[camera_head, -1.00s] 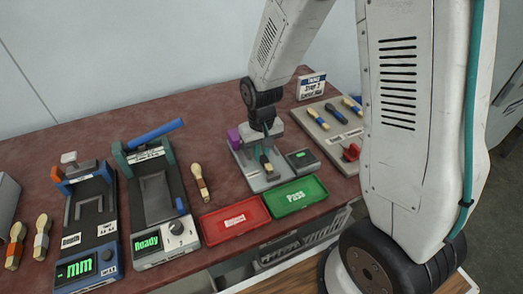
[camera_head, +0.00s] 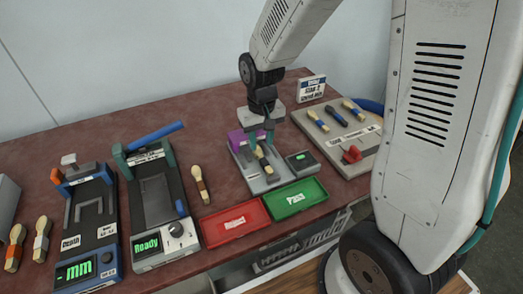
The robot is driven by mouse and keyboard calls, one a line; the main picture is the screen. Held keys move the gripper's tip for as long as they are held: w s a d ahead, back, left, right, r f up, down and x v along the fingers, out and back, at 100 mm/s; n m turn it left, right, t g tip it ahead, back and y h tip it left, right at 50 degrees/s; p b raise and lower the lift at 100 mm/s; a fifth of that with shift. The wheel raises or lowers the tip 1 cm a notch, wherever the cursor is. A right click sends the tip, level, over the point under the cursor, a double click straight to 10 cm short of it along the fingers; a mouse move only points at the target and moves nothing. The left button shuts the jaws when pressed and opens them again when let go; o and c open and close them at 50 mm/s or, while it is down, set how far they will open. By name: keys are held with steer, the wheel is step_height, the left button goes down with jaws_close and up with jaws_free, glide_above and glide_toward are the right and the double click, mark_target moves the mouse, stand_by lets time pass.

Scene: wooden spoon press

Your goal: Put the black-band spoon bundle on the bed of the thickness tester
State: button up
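A spoon bundle with a dark band that looks black (camera_head: 263,159) lies on the bed of the small grey device with a purple block (camera_head: 243,167), at the centre. My gripper (camera_head: 260,140) is just above it, pointing down. A blue-based device showing "mm" and labelled "Depth" (camera_head: 85,240) stands at the left. A device showing "Ready" with a raised blue lever (camera_head: 152,200) stands beside it. I cannot read which is named the thickness tester.
A red tray (camera_head: 234,222) and a green tray (camera_head: 296,198) lie in front. Loose bundles lie at left (camera_head: 41,240) and by the Ready device (camera_head: 200,184).

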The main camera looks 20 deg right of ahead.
mark_target(262, 157)
steer(key=s+d+r, duration=0.2)
steer(key=s+r, duration=0.8)
steer(key=r, duration=0.5)
steer(key=s+d+r+t, duration=0.1)
steer(key=s+r, duration=0.2)
steer(key=s, duration=0.9)
steer(key=shift+r, duration=0.3)
